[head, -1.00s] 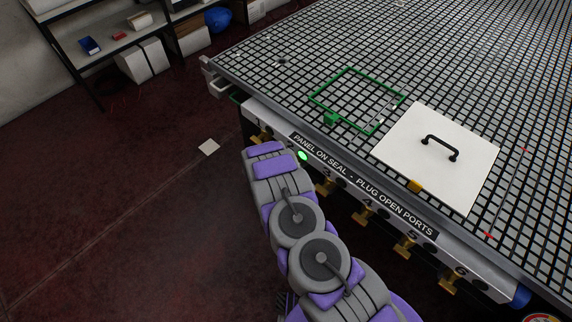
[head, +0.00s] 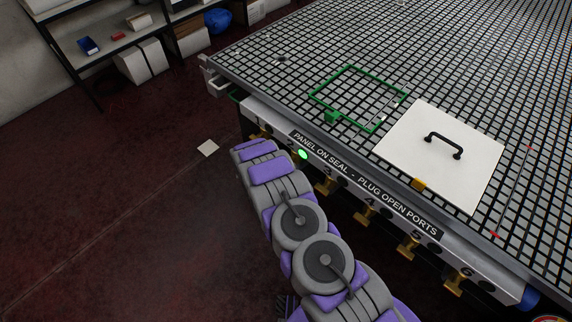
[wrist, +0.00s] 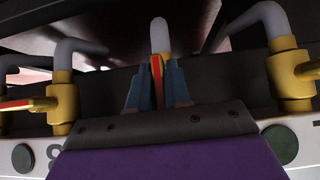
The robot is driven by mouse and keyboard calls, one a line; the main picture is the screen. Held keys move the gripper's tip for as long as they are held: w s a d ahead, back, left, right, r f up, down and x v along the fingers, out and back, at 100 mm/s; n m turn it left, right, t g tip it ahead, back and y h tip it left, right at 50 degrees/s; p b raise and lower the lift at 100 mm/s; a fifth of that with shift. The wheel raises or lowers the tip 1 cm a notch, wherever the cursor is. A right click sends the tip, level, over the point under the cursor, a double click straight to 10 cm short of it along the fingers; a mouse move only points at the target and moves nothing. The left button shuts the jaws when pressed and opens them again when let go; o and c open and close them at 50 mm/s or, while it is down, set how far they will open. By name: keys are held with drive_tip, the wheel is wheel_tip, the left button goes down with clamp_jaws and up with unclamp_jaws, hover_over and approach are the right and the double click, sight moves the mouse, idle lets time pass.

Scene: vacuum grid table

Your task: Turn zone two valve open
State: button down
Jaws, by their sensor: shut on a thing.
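In the wrist view, my gripper (wrist: 157,88) has its two blue-grey fingers closed on both sides of a thin red and yellow valve lever (wrist: 157,68). A grey bent pipe (wrist: 159,35) rises behind it. The brass body of this valve is mostly hidden by my gripper. In the head view my arm covers the zone two spot and my gripper is hidden behind it. A green light (head: 302,154) glows on the rail beside my arm's end.
In the wrist view, neighbouring brass valves stand close at left (wrist: 62,100) and right (wrist: 290,75). Further brass valves (head: 366,213) line the table's front edge. A white panel (head: 440,155) with a black handle and a green frame (head: 352,68) lie on the grid table.

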drive_tip(key=shift+w+a+r, duration=0.1)
drive_tip(key=shift+w+r, duration=0.05)
drive_tip(key=shift+r, duration=0.05)
drive_tip(key=c, duration=1.2)
unclamp_jaws()
drive_tip(key=shift+f, duration=0.1)
drive_tip(key=shift+o, duration=0.2)
drive_tip(key=p+v, duration=0.4)
drive_tip(key=v, duration=1.3)
drive_tip(key=shift+a, duration=0.15)
